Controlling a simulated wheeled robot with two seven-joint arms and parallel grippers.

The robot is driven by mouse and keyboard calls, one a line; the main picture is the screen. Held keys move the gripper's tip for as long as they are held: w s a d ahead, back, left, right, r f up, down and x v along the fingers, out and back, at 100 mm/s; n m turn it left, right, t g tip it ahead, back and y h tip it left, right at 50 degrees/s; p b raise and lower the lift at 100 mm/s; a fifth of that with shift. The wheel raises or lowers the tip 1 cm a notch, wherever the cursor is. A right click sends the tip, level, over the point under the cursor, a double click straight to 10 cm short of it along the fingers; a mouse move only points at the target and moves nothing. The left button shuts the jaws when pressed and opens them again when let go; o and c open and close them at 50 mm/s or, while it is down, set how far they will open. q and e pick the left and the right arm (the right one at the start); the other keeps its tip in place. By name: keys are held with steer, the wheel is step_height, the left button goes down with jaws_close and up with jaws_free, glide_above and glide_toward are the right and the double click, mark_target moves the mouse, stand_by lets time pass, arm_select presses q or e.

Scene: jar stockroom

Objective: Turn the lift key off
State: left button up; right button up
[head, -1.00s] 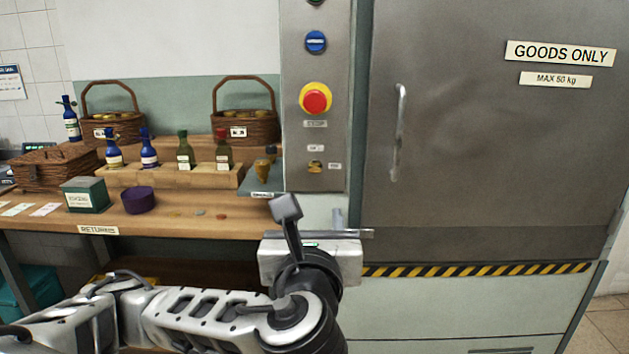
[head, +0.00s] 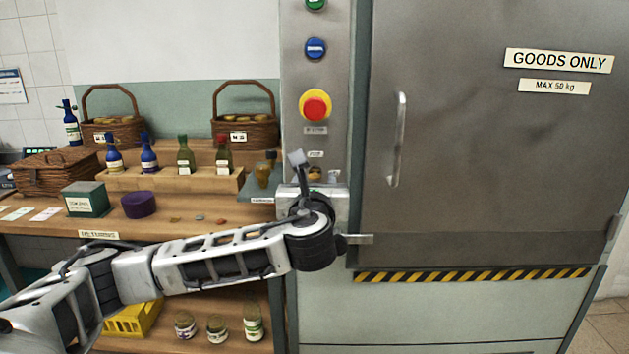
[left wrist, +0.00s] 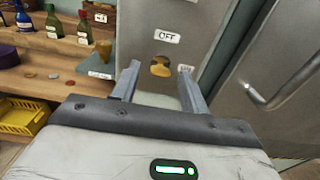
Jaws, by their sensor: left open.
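The lift key (head: 315,173) is a small brass-coloured piece low on the grey steel control panel (head: 298,60). In the left wrist view the key (left wrist: 160,66) shows below an OFF label (left wrist: 167,37), with a second small label (left wrist: 185,69) at its right. I cannot tell which way the key is turned. My left gripper (head: 317,187) is in front of the panel just below the key and partly covers that area in the head view. In the left wrist view its two open fingers (left wrist: 159,80) stand either side of the key, apart from it. My right gripper is not in view.
Above the key are a red button on yellow (head: 315,104), a blue button (head: 316,48) and a green one (head: 316,3). The lift door (head: 490,150) with its handle (head: 397,140) is at right. A wooden counter (head: 235,220) with bottles and baskets is at left.

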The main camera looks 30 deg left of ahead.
arm_select(q)
steer(key=shift+w, duration=0.2)
jaws_close()
